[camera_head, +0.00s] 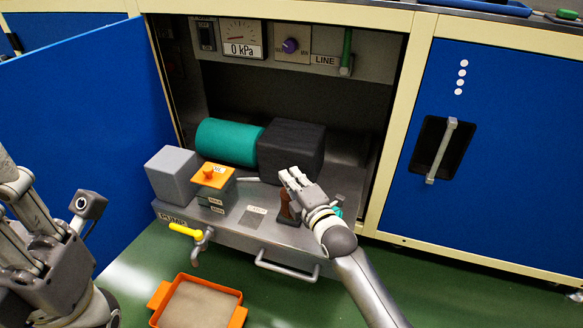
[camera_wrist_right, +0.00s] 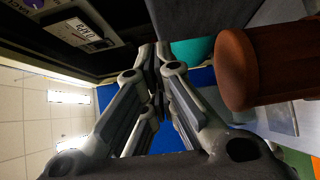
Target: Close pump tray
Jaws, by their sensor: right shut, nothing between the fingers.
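The grey pump tray (camera_head: 240,236) is slid part way out of the open cabinet, its front with the "PUMP" label and bar handle (camera_head: 286,269) standing out over the floor. It carries a teal cylinder (camera_head: 229,142), a black block (camera_head: 291,150), a grey block (camera_head: 171,175) and a box with an orange top (camera_head: 213,177). My right gripper (camera_head: 291,177) is shut and empty above the tray's right part. A brown knob (camera_head: 285,206) is close beside it and partly hidden; the knob looms at right in the wrist view (camera_wrist_right: 262,66). My left gripper (camera_head: 30,235) is at the left edge, its fingers unclear.
A blue cabinet door (camera_head: 90,110) stands open at left. A yellow-handled valve (camera_head: 187,231) sticks out from the tray front. An orange bin (camera_head: 197,301) lies on the green floor below. A gauge panel (camera_head: 241,37) is above the tray. Floor at right is clear.

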